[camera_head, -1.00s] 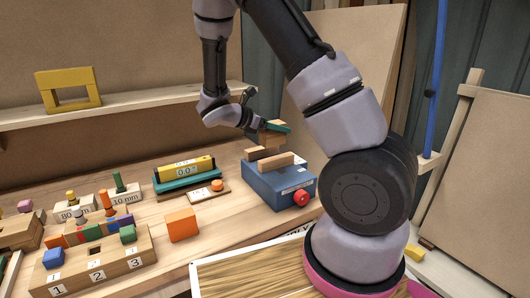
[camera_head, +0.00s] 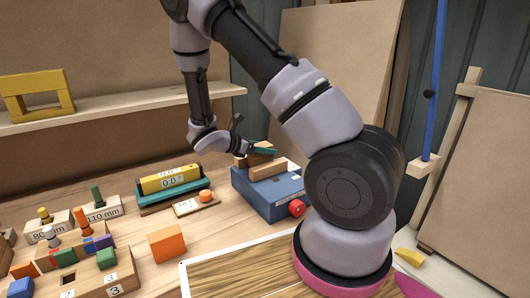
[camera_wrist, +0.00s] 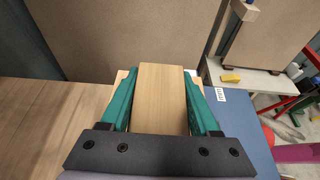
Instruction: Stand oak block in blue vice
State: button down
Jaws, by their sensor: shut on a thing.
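The blue vice (camera_head: 262,192) stands on the bench, with two wooden jaws on top and a red knob (camera_head: 297,208) at its front. The front wooden jaw (camera_head: 268,169) is clear in the head view. My gripper (camera_head: 263,151), with green fingers, is at the vice's jaws. It is shut on the pale oak block (camera_wrist: 162,92), which lies between the fingers in the wrist view. The blue vice also shows at the right of the wrist view (camera_wrist: 243,125). The block's lower end is hidden, so I cannot tell whether it touches the vice floor.
An orange block (camera_head: 167,244) lies on the bench left of the vice. A yellow and teal level-like piece (camera_head: 170,180) and a small tag board with an orange button (camera_head: 205,196) stand further back. A numbered peg rack (camera_head: 100,275) is at front left. A shelf (camera_head: 120,108) runs behind.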

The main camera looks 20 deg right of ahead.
jog(key=shift+f, duration=0.55)
jog(key=shift+f, duration=0.15)
jog(key=shift+c, duration=0.6)
grip_release()
jog(key=shift+r, duration=0.2)
jog(key=v, duration=1.1)
jog(key=s+d+r+m+t+y, duration=0.1)
jog(key=s+r+m+t+y, duration=0.1)
jog(key=s+r+m+y, duration=0.5)
jog(key=s+r+m+t+y, duration=0.2)
jog(key=s+r+m+y, duration=0.6)
jog(key=s+r+m, duration=0.4)
notch_tip(320, 180, up, 9)
jog(key=m, duration=0.5)
jog(key=shift+s+d+f+t, duration=0.25)
jog(key=shift+s+d+t, duration=0.05)
jog(key=shift+s+d, duration=0.1)
